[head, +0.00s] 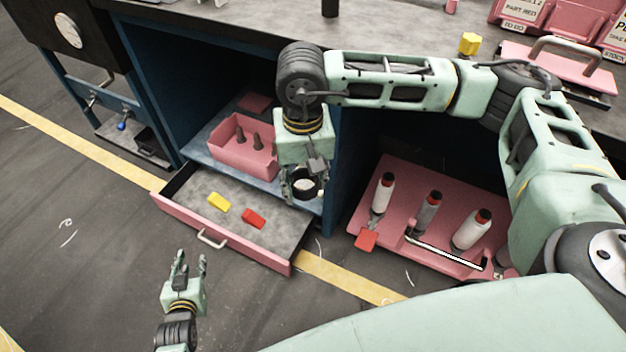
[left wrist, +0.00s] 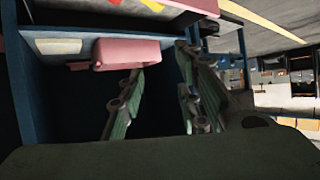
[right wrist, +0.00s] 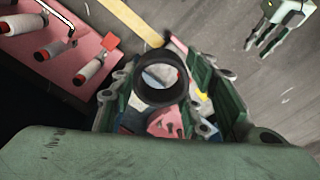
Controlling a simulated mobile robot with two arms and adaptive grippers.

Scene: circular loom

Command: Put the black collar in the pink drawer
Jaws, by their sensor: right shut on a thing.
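The black collar, a dark open ring, shows in the right wrist view (right wrist: 160,97) between the fingers of my right gripper (right wrist: 165,85). In the head view my right gripper (head: 304,194) is shut on the collar and holds it over the back right part of the pink drawer (head: 219,240). The drawer is pulled out, with a grey floor. A yellow block (head: 219,202) and a red block (head: 254,218) lie in it. My left gripper (head: 187,263) is open and empty, in front of the drawer.
A pink bin (head: 233,151) with dark pegs stands on the shelf behind the drawer. A pink tray (head: 395,235) with several spools stands to the right. A blue cabinet wall (head: 345,180) separates them. The drawer's middle floor has free room.

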